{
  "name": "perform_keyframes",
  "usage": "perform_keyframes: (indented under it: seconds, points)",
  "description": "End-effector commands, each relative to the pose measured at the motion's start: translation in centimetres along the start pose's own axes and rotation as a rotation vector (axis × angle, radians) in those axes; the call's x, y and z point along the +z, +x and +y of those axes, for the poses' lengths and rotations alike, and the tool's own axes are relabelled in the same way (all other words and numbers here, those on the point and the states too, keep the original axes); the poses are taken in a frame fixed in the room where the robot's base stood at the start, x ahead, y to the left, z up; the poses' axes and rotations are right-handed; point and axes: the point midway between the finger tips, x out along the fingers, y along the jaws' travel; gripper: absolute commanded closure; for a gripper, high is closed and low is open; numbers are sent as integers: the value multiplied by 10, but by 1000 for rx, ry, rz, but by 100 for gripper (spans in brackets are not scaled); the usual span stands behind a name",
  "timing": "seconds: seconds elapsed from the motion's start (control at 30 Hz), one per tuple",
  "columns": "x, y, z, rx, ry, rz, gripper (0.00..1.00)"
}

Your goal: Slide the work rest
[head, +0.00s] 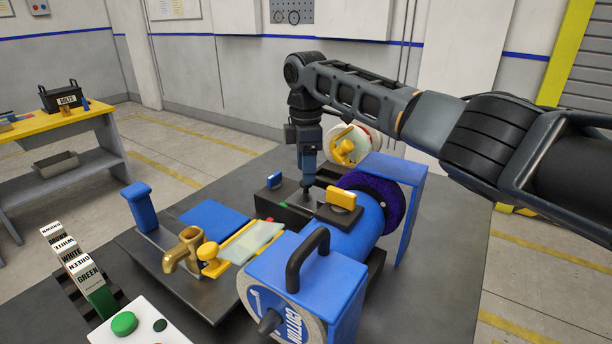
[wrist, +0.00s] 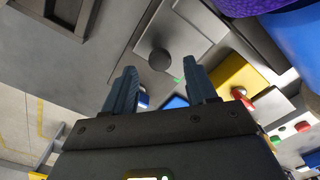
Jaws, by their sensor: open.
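A blue bench grinder (head: 352,236) stands on the dark table. A dark block with a grey plate, which looks like the work rest (head: 285,211), sits beside the grinder body. In the wrist view, the grey plate (wrist: 192,42) carries a round dark knob (wrist: 160,62). My gripper (head: 307,186) points down over this block. Its two fingers stand apart in the wrist view (wrist: 162,72), with the knob showing between their tips. I cannot tell whether the fingers touch the knob. A small green mark (wrist: 179,80) shows by the plate.
A yellow knob (head: 342,198) stands close to the right of my gripper, and a blue knob (head: 274,180) to its left. A clear shield (head: 252,242), a brass spout (head: 184,250) and a blue post (head: 139,206) are at the front left. A green button (head: 124,323) is nearest.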

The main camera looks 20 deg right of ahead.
Motion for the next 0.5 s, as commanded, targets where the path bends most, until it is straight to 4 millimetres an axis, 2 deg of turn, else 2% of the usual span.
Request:
perform_keyframes:
  seconds: [0.1, 0.23, 0.5]
  points:
    - [0, -20, 1, 3, -1, 1, 43]
    - [0, -38, 1, 2, 0, 0, 43]
    - [0, -50, 0, 1, 1, 0, 43]
